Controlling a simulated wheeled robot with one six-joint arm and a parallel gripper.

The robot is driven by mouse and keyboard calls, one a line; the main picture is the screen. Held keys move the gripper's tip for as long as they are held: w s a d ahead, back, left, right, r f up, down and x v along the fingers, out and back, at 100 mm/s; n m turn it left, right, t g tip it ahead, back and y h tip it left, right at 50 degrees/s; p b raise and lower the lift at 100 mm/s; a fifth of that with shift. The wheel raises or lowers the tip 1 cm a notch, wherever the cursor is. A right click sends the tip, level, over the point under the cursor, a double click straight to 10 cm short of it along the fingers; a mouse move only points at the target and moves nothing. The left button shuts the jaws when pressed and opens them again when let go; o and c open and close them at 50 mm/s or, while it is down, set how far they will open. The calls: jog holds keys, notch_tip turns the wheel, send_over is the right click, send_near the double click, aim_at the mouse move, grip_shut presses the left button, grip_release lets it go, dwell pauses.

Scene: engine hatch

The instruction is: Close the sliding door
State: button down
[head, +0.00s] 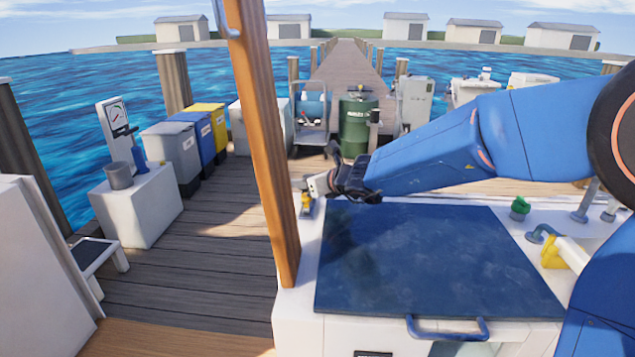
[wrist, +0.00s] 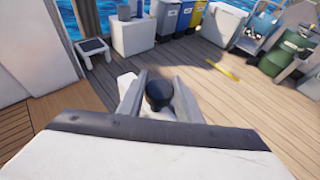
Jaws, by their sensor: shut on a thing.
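My gripper (head: 314,187) is at the left back corner of the dark blue hatch panel (head: 425,255), beside a wooden post. In the wrist view its two grey fingers stand on either side of a dark round knob (wrist: 158,92), and the gripper is shut on it. A small yellow and grey fitting (head: 306,206) shows just under the fingertips in the head view. I cannot tell whether the knob belongs to it. The hatch panel lies flat on the white housing, with a blue bar handle (head: 447,330) at its front edge. No part is clearly recognisable as a sliding door.
The wooden post (head: 262,140) rises close left of my gripper. A green knob (head: 519,208) and a yellow-ended white fitting (head: 566,253) stand right of the panel. Bins (head: 172,155), a green barrel (head: 356,122) and a cart stand on the dock.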

jog(key=shift+a+f, duration=0.1)
jog(key=c, duration=1.3)
grip_release()
jog(key=shift+s, duration=0.1)
jog(key=v, duration=1.7)
jog(key=shift+s, duration=0.1)
